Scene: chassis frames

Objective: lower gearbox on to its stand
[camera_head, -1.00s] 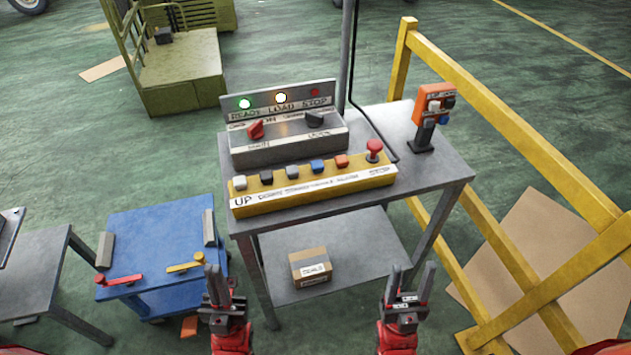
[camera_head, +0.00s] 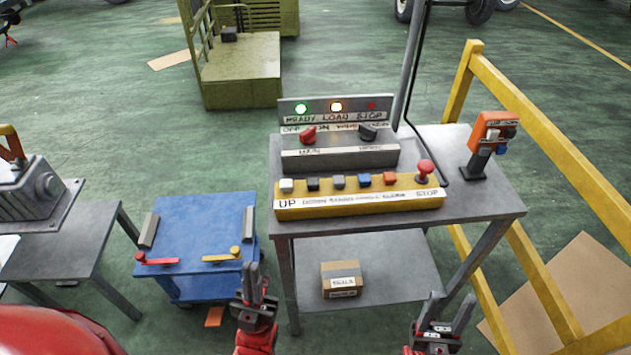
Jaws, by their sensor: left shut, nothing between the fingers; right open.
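A grey gearbox-like casing (camera_head: 36,190) shows at the left edge on a flat grey plate, cut off by the frame; whether the plate rests on the table below cannot be told. An orange-yellow piece (camera_head: 12,147) is above it. A blue stand (camera_head: 197,222) with grey side blocks, a red lever (camera_head: 160,262) and a yellow lever (camera_head: 222,257) is right of it, its top bare. My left gripper (camera_head: 259,283) is shut and empty, in front of the control table. My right gripper (camera_head: 449,311) is open and empty at the lower right.
A grey table (camera_head: 490,205) carries a yellow button box (camera_head: 360,206), a grey switch panel (camera_head: 340,153) with green and amber lamps lit, and an orange pendant (camera_head: 490,135). A carton (camera_head: 341,279) sits on its lower shelf. Yellow railing (camera_head: 545,115) bounds the right.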

